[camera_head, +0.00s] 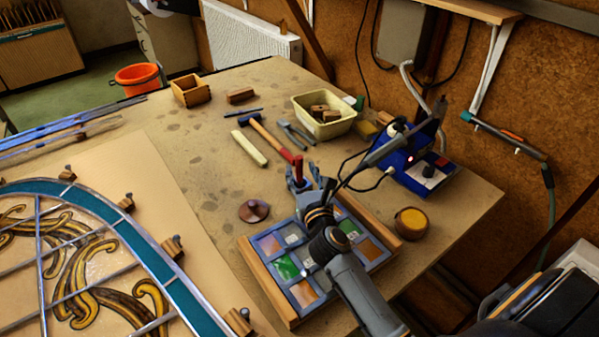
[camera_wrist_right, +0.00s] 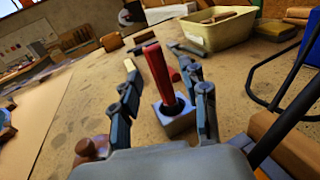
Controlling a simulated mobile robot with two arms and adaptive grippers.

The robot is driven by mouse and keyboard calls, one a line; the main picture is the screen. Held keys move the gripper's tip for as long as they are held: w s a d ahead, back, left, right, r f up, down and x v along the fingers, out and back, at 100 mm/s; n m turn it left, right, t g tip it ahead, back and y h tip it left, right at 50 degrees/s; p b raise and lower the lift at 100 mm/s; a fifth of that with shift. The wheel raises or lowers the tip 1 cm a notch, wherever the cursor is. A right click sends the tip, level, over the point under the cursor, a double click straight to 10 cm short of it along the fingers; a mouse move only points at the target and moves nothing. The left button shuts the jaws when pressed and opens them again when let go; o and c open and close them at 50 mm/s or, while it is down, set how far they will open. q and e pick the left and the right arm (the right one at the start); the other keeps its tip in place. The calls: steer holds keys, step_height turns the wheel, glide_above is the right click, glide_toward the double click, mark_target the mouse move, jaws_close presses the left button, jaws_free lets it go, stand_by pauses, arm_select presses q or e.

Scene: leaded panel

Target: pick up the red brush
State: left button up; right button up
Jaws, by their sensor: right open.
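The red brush (camera_head: 298,165) stands slightly tilted on the workbench, just beyond my right gripper (camera_head: 301,180) in the head view. In the right wrist view its red handle (camera_wrist_right: 157,72) rises from a round hole in a small grey metal block (camera_wrist_right: 180,122). My right gripper (camera_wrist_right: 160,85) is open and empty, with one finger on each side of the handle in this view. The handle looks apart from both fingers; how far ahead it stands I cannot tell. The brush's lower end is hidden in the block. My left gripper is not in view.
A tray of glass pieces (camera_head: 269,244) lies below my right arm. A blue soldering station (camera_head: 408,165) with cables stands to the right, near a pot of yellow stuff (camera_head: 411,222). A hammer (camera_head: 268,136), pliers (camera_head: 293,133) and a cream tub (camera_head: 329,128) lie beyond. The leaded panel (camera_head: 90,232) fills the left.

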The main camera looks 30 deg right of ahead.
mark_target(299, 157)
steer(key=shift+x, duration=1.55)
steer(key=shift+s+a, duration=0.1)
steer(key=shift+c, duration=1.1)
jaws_close()
steer(key=shift+r, duration=0.45)
step_height(299, 157, up, 3)
steer(key=shift+f+p, duration=0.25)
steer(key=shift+p, duration=0.35)
steer(key=s+a+r, duration=0.6)
steer(key=s+r, duration=0.3)
steer(key=s, duration=0.3)
steer(key=shift+a+r, duration=0.3)
steer(key=shift+a, duration=0.1)
